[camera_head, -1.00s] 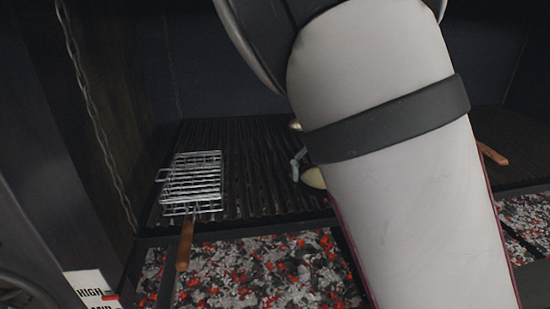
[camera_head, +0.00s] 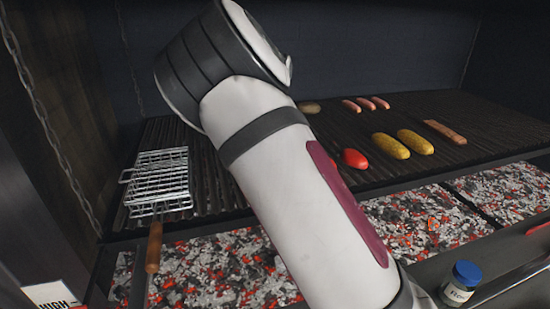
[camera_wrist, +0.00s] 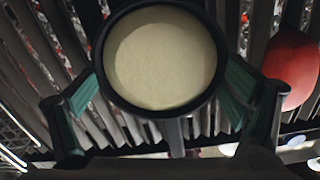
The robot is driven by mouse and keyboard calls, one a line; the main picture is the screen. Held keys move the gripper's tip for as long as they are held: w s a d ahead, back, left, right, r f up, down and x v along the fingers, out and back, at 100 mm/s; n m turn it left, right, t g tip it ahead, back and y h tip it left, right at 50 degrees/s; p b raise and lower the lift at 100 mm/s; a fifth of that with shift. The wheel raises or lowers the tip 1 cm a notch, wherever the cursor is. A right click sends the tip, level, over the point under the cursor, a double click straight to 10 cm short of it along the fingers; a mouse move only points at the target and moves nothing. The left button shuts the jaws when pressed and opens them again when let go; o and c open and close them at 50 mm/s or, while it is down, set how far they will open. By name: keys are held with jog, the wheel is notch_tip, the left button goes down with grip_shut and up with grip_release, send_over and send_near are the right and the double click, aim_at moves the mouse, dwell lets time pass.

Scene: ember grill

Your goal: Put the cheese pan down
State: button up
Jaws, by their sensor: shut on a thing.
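The cheese pan (camera_wrist: 104,52), a small round dark pan filled with smooth pale cheese (camera_wrist: 160,57), shows in the wrist view over the grill bars. My gripper (camera_wrist: 158,92) has its green-padded fingers on both sides of the pan and is shut on it. A dark handle (camera_wrist: 173,135) runs from the pan toward the bottom of the view. The gap between the pan's underside and the bars is hard to judge. In the head view, my arm hides the gripper and pan.
The grill grate (camera_head: 450,110) carries a wire basket (camera_head: 158,183) at left, a red vegetable (camera_head: 355,158), corn cobs (camera_head: 390,146), sausages (camera_head: 366,104) and a brown slab (camera_head: 444,131). Coals (camera_head: 220,268) glow below. A blue-capped jar (camera_head: 460,284) stands at front right. Bare grate lies at right.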

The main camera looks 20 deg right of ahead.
jog(key=shift+f, duration=0.1)
jog(key=o, duration=1.3)
notch_tip(320, 180, up, 12)
jog(key=shift+r+b, duration=0.15)
jog(key=shift+b, duration=0.55)
